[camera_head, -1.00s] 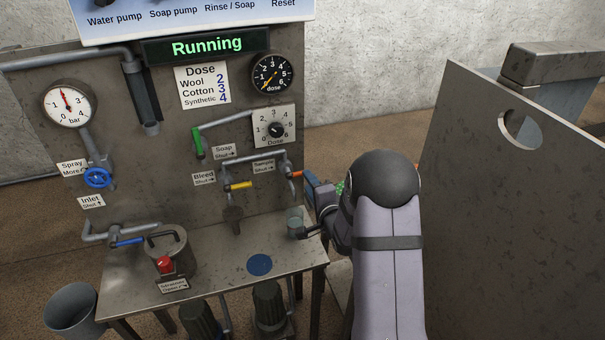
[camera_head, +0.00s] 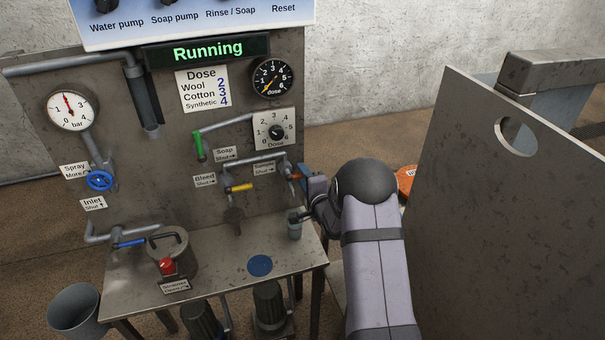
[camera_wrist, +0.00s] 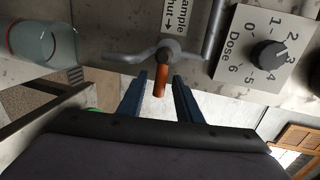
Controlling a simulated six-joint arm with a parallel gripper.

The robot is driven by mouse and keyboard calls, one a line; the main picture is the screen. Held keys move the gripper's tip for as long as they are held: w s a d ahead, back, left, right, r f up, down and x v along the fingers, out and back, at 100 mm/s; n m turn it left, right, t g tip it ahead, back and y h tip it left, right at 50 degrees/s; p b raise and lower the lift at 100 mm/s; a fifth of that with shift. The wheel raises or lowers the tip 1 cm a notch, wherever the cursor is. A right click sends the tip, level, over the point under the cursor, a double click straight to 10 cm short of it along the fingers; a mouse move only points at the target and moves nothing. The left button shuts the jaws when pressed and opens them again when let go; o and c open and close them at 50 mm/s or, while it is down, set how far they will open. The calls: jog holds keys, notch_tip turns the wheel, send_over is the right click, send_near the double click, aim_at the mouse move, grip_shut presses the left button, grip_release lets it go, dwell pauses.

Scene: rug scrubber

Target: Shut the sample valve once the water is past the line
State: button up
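The sample valve has a short orange handle (camera_wrist: 160,82) on a grey pipe, seen in the wrist view. The sign "Sample Shut" with an arrow (camera_wrist: 178,14) is beside it. My gripper (camera_wrist: 159,88) has two blue fingers, open, one on each side of the handle with gaps visible; it also shows at the valve in the head view (camera_head: 305,174). A clear glass jar (camera_wrist: 42,42) stands left of the valve in the wrist view; in the head view the jar (camera_head: 295,226) is on the bench. I cannot tell its water level against a line.
The dose dial (camera_wrist: 267,55) is close to the right of the valve in the wrist view. The bleed valve's yellow handle (camera_head: 241,188) and the soap valve's green handle (camera_head: 200,147) are nearby. A large metal panel (camera_head: 480,220) stands right of my arm. The display (camera_head: 208,50) reads "Running".

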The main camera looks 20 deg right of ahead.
jog(key=shift+w+f, duration=0.1)
jog(key=shift+w, duration=0.4)
jog(key=shift+c, duration=0.4)
grip_shut()
jog(key=shift+n, duration=0.3)
jog(key=n+b, duration=0.1)
jog(key=n+h+b, duration=0.1)
jog(key=b, duration=0.1)
jog(key=r+n+b, duration=0.1)
jog(key=shift+a+r, duration=0.1)
jog(key=shift+a, duration=0.15)
jog(key=n+b, duration=0.1)
jog(key=b, duration=0.1)
jog(key=r+n+h+b, duration=0.1)
jog(key=n+b, duration=0.1)
jog(key=a+r+n+b, duration=0.1)
jog(key=n, duration=0.1)
jog(key=shift+a+t+h+b, duration=0.1)
jog(key=shift+t+h+b, duration=0.2)
jog(key=shift+b, duration=0.1)
jog(key=shift+n, duration=0.3)
jog(key=shift+o, duration=0.4)
grip_release()
